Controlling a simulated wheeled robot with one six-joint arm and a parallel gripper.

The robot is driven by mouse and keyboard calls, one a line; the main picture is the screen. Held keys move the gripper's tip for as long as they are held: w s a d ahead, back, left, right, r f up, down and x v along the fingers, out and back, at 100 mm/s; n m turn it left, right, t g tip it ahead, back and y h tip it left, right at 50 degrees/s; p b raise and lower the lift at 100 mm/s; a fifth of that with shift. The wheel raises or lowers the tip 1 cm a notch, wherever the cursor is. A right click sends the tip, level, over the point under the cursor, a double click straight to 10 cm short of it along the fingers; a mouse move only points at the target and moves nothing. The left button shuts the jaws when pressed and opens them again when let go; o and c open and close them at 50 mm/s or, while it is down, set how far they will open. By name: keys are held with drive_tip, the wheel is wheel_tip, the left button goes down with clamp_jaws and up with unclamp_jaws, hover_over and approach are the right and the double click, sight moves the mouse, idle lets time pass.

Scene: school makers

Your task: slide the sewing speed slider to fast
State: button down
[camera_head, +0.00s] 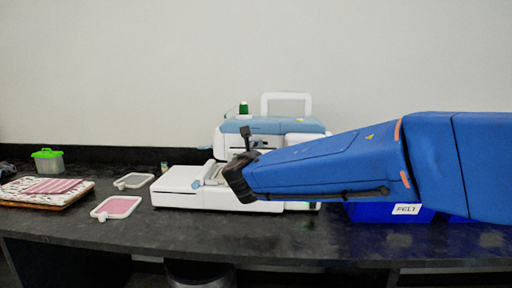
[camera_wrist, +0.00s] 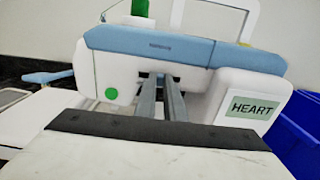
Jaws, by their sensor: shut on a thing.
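The white and light-blue sewing machine (camera_head: 305,127) stands on the dark counter, partly hidden by my arm in the head view. In the wrist view the machine (camera_wrist: 150,45) fills the upper middle, with a green round button on its front at left and a HEART display at right. My gripper (camera_wrist: 161,78) points at the machine's front, just under the blue top cover. Its two grey fingers are close together, shut on the small sewing speed slider knob, which their tips hide. The slider's track and its setting cannot be made out.
A blue bin (camera_head: 380,213) labelled FELT stands right of the machine, behind my arm. The wall is close behind the machine.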

drive_tip(key=d, duration=0.3)
drive_tip(key=shift+d, duration=0.2)
drive_tip(key=c, duration=1.8)
unclamp_jaws()
drive_tip(key=shift+d, duration=0.1)
drive_tip(key=shift+c, duration=0.2)
drive_tip(key=shift+s, duration=0.15)
drive_tip(key=s, duration=1.7)
drive_tip(key=shift+a, duration=0.35)
drive_tip(key=shift+s, duration=0.1)
